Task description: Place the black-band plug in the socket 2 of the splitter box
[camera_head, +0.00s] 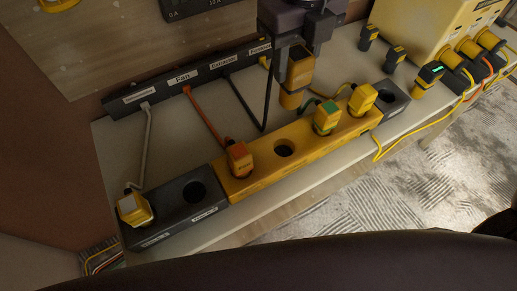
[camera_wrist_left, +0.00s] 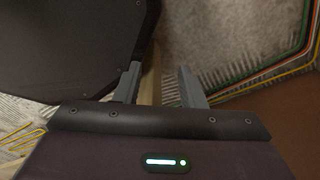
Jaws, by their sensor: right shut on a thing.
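My right gripper (camera_head: 299,57) comes down from the top of the head view and is shut on a yellow-orange plug (camera_head: 292,98), pointing down. The black cable from the label strip loops up toward it; its band is not clear. The yellow splitter box (camera_head: 262,178) lies below, with one empty round socket (camera_head: 283,148) below and left of the held plug. An orange-marked plug (camera_head: 238,156) sits left of that socket; a green-marked plug (camera_head: 327,115) and a yellow plug (camera_head: 362,97) sit right. My left gripper (camera_wrist_left: 161,88) is open and empty in the wrist view.
A dark box (camera_head: 168,222) at left holds a pale-marked plug (camera_head: 133,208) beside an empty hole. Another dark box (camera_head: 396,105) adjoins the splitter's right end. A labelled strip (camera_head: 190,77) runs behind. A yellow unit (camera_head: 430,25) with plugs stands at right. Cables cross the bench.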

